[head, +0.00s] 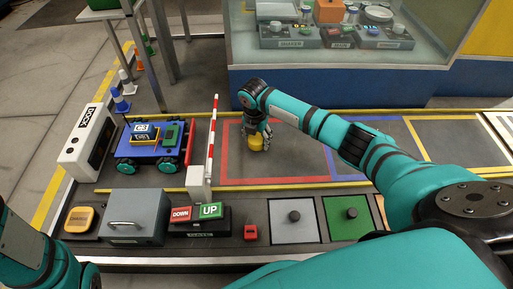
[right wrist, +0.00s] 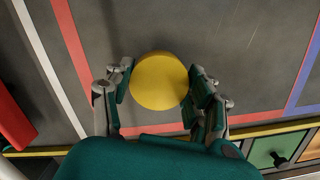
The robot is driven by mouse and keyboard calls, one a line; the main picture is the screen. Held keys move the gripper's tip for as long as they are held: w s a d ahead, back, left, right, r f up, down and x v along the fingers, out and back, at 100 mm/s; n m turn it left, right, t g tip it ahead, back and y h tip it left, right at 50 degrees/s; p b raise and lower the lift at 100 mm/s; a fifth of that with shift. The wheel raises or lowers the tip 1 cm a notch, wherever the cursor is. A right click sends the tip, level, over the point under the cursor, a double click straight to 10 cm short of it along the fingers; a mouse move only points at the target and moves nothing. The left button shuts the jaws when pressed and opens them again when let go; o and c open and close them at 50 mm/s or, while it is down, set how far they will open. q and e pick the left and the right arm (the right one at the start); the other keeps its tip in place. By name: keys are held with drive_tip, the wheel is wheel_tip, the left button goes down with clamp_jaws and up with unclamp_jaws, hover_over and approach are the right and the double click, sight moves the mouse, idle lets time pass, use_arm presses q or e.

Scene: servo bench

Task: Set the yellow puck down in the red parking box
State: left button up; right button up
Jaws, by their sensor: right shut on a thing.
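The yellow puck (head: 256,143) is between the fingers of my right gripper (head: 257,134), inside the outline of the red parking box (head: 276,180). In the right wrist view the round yellow puck (right wrist: 159,81) sits between the two fingertips of my right gripper (right wrist: 160,85), which is shut on it. Red lines of the box (right wrist: 70,40) show to the left and below the puck. I cannot tell whether the puck touches the floor. My left arm shows at the lower left of the head view, but its gripper is out of view.
A red and white barrier arm (head: 213,135) stands just left of the red box. A blue wheeled cart (head: 150,152) stands further left. A panel with DOWN and UP buttons (head: 195,212), a grey drawer box (head: 135,215) and a glass case (head: 340,45) surround the area.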

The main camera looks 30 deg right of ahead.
sight(256, 144)
wheel_tip(256, 144, down, 4)
drive_tip(key=b, duration=0.3)
drive_tip(key=shift+w+r, duration=0.1)
drive_tip(key=shift+r, duration=0.15)
drive_tip(key=o, duration=1.2)
drive_tip(key=shift+c, duration=0.2)
